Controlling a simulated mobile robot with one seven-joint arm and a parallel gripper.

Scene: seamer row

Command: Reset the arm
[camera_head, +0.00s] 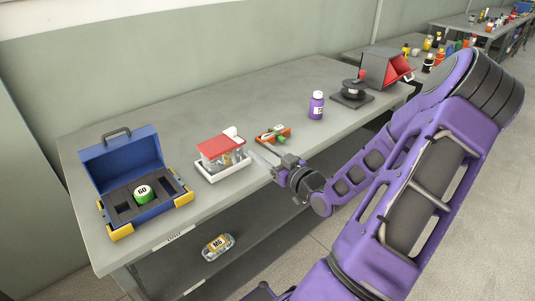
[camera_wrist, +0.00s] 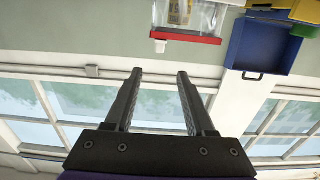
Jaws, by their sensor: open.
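My purple arm reaches in from the right over the table's front edge. My gripper (camera_head: 262,152) is open and empty, with its two fingers pointing left near a red-lidded clear box (camera_head: 222,146) in a white tray (camera_head: 208,176). In the wrist view my gripper (camera_wrist: 160,72) shows two separate dark fingers with nothing between them. The red-lidded box (camera_wrist: 188,38) is beyond the fingertips there, apart from them. The wrist picture appears upside down, with wall and windows below.
An open blue case (camera_head: 150,152) with a green-banded can (camera_head: 143,193) stands at left; it also shows in the wrist view (camera_wrist: 262,48). A clear container (camera_head: 218,247) lies on the lower shelf.

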